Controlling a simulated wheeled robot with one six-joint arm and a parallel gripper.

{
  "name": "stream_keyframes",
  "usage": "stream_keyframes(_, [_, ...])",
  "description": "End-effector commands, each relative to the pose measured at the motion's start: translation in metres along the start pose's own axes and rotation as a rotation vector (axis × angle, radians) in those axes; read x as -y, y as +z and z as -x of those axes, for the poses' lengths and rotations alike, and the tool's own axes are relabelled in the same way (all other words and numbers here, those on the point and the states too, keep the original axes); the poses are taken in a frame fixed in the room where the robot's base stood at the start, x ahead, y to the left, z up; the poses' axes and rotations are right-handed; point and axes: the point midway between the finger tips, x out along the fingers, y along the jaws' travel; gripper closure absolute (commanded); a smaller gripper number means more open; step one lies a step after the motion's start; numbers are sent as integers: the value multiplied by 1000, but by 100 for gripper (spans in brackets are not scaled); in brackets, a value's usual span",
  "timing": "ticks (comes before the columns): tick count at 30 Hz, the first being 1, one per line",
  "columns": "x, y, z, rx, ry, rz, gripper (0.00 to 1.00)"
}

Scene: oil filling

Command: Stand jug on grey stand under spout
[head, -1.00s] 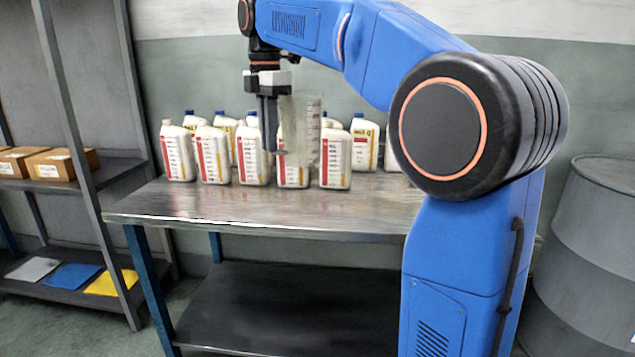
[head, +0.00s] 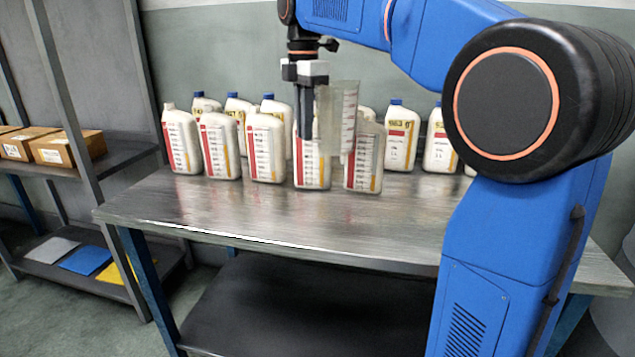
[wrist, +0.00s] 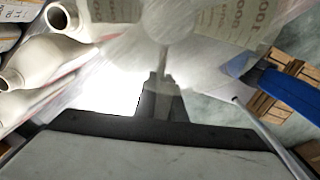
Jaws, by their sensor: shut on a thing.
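The jug (head: 342,115) is a translucent measuring vessel with red marks on its side. My gripper (head: 305,135) points down and is shut on it, at its left side in the head view. The jug looks upright and is held in front of the bottle row, above the table. In the wrist view the clear jug (wrist: 180,30) fills the upper middle, with printed scale figures. The dark gripper (wrist: 162,98) shows below it. I see no grey stand and no spout in these views.
Several white oil bottles (head: 268,148) stand along the back of the metal table (head: 230,210); the front is clear. A shelf (head: 125,150) with cardboard boxes (head: 62,150) stands at left. Coloured sheets (head: 86,260) lie on its lower shelf.

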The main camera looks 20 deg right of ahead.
Motion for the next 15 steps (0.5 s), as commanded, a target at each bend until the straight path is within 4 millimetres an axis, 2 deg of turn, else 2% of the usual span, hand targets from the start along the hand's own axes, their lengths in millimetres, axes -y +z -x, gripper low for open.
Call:
stream_keyframes(1, [1,0,-12,0,-2,0,100])
stream_keyframes(9, [1,0,-70,0,-2,0,100])
stream_keyframes(15, [0,0,-98,0,0,0,100])
